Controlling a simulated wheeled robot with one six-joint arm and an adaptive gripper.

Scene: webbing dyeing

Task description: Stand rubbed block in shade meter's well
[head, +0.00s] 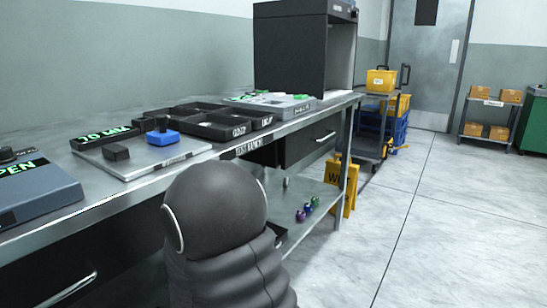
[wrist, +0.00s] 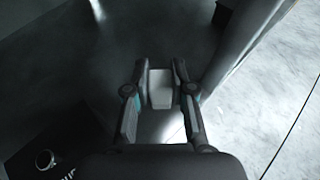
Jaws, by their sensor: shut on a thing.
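My gripper (wrist: 160,72) shows in the wrist view with its two fingers on either side of a small pale grey block (wrist: 160,90); it is shut on it. The floor and a dark space lie beyond the block. In the head view my arm hides the gripper and the block. I cannot tell for certain which device is the shade meter. A grey-blue device (head: 38,195) with green lettering ending in "PEN" stands at the left end of the bench, and a flat grey device (head: 292,104) with green displays lies farther back. No well is clearly visible.
On the steel bench (head: 75,205) are a plate fixture (head: 180,153) with a black block (head: 116,152) and a blue block (head: 163,137), black trays (head: 212,134) and a dark booth (head: 290,50). A yellow floor sign (head: 350,190) stands beyond. Floor at right is clear.

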